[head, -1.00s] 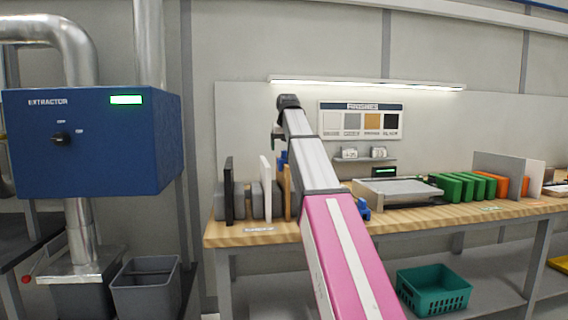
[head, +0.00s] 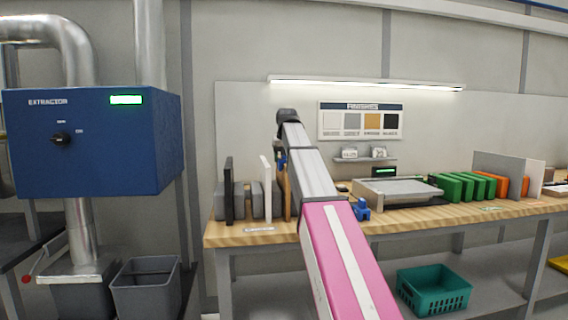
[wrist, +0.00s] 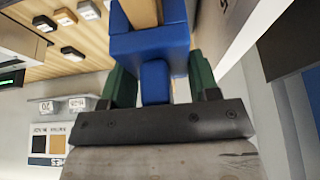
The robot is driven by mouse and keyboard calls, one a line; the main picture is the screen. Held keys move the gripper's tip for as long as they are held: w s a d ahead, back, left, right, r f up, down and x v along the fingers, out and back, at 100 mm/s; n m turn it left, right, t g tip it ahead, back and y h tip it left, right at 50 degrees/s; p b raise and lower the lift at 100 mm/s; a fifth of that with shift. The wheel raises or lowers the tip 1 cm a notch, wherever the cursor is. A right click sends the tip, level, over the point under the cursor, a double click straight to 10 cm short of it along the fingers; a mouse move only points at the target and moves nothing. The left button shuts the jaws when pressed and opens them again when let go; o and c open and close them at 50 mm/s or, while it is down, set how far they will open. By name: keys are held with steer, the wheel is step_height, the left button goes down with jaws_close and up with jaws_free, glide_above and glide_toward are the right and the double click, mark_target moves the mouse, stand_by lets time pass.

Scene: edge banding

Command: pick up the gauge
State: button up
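A blue block with a short tab (wrist: 155,82) is at the top middle of the wrist view; it may be the gauge, but no label shows. A strip of light wood shows against its far side, and I cannot tell whether they touch. My gripper (wrist: 160,85) has its two dark green fingers on either side of the tab, with a gap visible at the right. In the head view my gripper (head: 280,155) is small, above the wooden board at the left of the bench. Another blue item (head: 362,210) stands on the bench beside my arm.
Black, white and wooden boards with grey blocks (head: 257,200) stand upright at the bench's left end. A grey-topped unit (head: 400,188) and green blocks (head: 450,188) lie to the right. Two small labelled items (head: 349,153) sit on a wall shelf. The blue extractor (head: 95,145) is left.

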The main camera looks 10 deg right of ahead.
steer(key=shift+c, duration=0.3)
steer(key=shift+r, duration=0.1)
step_height(320, 180, up, 4)
steer(key=shift+w+f, duration=0.1)
steer(key=s+a+r, duration=0.6)
steer(key=a+r, duration=0.1)
steer(key=a, duration=0.3)
step_height(320, 180, up, 7)
stand_by(0.9)
